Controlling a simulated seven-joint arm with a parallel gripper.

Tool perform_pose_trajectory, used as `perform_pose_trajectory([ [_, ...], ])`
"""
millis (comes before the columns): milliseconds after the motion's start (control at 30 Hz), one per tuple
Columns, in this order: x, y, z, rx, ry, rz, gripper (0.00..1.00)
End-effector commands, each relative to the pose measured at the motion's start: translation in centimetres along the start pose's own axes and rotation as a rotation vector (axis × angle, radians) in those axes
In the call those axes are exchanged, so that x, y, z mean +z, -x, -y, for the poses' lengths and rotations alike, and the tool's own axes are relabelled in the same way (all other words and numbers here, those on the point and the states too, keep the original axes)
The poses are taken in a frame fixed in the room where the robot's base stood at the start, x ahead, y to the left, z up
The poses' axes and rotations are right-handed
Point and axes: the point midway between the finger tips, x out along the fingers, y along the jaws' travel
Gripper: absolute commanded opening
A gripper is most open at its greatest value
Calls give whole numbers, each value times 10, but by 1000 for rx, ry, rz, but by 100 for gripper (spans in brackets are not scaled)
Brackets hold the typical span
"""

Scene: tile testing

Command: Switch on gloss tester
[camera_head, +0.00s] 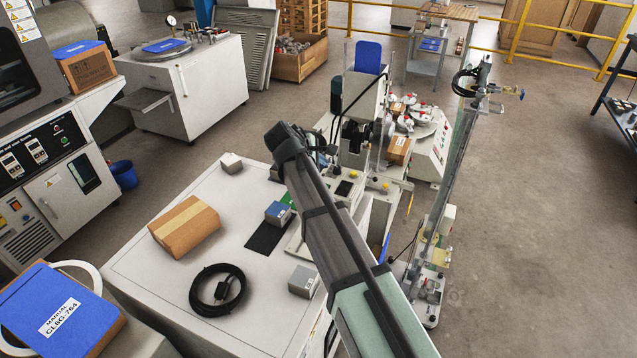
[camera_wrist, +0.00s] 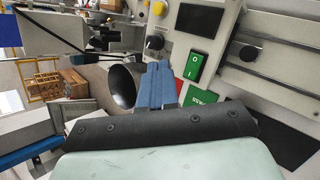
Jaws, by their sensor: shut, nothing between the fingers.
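In the wrist view, a pale control panel (camera_wrist: 228,18) carries a green rocker switch (camera_wrist: 194,67) marked O and I. A dark screen (camera_wrist: 200,20) and a black knob (camera_wrist: 154,43) sit near it. I cannot read a name that marks this as the gloss tester. My gripper (camera_wrist: 156,72) shows two blue fingers, closed together and empty. Its tips appear left of the green switch, apart from it in the picture; the depth gap is unclear. In the head view my arm hides the gripper and the switch; a pale machine with a dark screen (camera_head: 345,188) shows beside the arm.
A dark round cup-like opening (camera_wrist: 124,84) lies left of the fingers in the wrist view. In the head view, the white bench (camera_head: 150,275) holds a cardboard box (camera_head: 184,226), a coiled black cable (camera_head: 213,306) and small grey blocks. Open floor (camera_head: 540,220) lies at right.

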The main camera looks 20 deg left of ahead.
Motion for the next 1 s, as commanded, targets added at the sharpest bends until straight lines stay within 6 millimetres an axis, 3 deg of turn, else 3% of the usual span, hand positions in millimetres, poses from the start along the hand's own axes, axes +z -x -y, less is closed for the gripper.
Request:
perform_pose_trajectory([
  [400,-19,-27,19,0,0,0,0],
  [1000,-22,-30,22,1,0,0,0],
])
